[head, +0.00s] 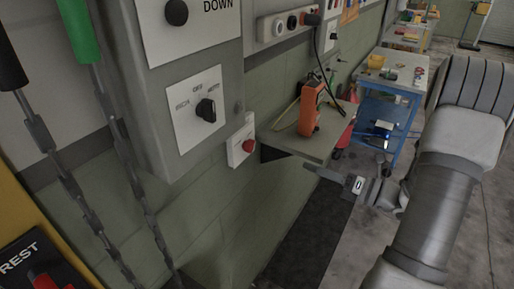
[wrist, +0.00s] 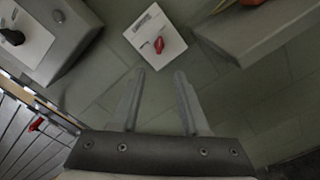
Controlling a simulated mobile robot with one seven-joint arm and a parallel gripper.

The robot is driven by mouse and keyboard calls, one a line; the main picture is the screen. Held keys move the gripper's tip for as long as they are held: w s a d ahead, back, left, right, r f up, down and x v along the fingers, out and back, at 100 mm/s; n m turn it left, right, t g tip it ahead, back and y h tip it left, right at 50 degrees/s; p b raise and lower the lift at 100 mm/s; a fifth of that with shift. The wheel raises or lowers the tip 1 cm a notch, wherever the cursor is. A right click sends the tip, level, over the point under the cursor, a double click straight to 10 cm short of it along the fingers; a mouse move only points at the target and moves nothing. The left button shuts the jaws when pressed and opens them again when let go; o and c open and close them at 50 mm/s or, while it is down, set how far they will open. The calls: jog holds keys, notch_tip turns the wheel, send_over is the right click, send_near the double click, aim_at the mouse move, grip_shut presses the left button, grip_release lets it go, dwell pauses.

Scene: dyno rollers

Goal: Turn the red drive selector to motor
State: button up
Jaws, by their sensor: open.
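A red knob (wrist: 159,45) sits on a small white plate (wrist: 139,38) with dark markings too small to read, near the top of the wrist view. In the head view the red knob (head: 248,146) is on the wall below the grey cabinet. Its pointing direction is unclear. My gripper (wrist: 160,74) is open and empty, its two fingers aimed towards the plate and apparently short of it. In the head view my gripper is right of the knob, clearly apart from it.
A black selector (head: 206,108) on a cabinet plate is left of the red knob. A shelf (head: 318,143) with an orange device (head: 310,108) juts out to its right. Chains (head: 128,165) hang at left, near a REST panel (head: 30,258) with a red part. A blue workbench (head: 390,100) stands behind.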

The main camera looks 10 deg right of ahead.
aim_at(249, 146)
jog(key=x, duration=1.7)
jog(key=shift+b, duration=0.3)
jog(key=shift+a, duration=0.15)
jog(key=shift+c, duration=0.2)
grip_shut()
